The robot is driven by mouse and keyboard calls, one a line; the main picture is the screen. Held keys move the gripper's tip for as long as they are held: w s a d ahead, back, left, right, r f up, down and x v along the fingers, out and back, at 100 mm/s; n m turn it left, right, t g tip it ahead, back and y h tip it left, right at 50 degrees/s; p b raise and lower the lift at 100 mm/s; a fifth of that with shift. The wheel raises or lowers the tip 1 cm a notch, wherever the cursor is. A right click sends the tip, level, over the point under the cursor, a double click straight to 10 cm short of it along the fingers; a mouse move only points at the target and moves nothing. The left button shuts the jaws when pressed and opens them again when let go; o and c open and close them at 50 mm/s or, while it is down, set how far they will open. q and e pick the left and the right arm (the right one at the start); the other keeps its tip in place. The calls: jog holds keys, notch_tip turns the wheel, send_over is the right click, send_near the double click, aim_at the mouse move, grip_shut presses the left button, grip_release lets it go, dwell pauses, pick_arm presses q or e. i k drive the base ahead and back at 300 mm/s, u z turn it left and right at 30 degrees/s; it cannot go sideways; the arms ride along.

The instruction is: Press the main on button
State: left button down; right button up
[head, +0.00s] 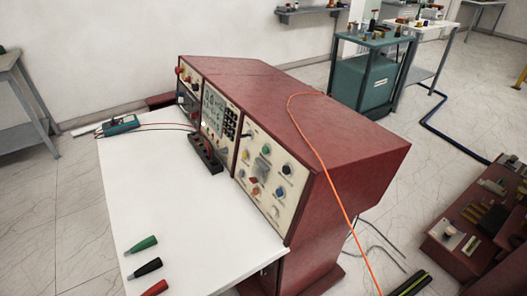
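A red console (345,150) stands in the middle of the head view, with a cream control panel (262,208) on its near sloped face. The panel carries several round controls, among them a green one (266,149), a dark blue one (287,169), a yellow one (245,155) and an orange-red one (255,192). The labels are too small to read, so I cannot tell which is the main on button. Neither of my grippers shows in this view.
A white tabletop (165,215) adjoins the console, with green (141,244), black (145,269) and red (155,288) handles near its front. A teal meter (119,125) lies at its back. An orange cable (325,165) crosses the console. Red equipment (465,250) stands at right.

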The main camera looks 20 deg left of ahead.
aim_at(265, 150)
jog(key=k, duration=1.35)
jog(key=z, duration=0.6)
jog(key=i, duration=1.4)
jog(key=u, duration=0.35)
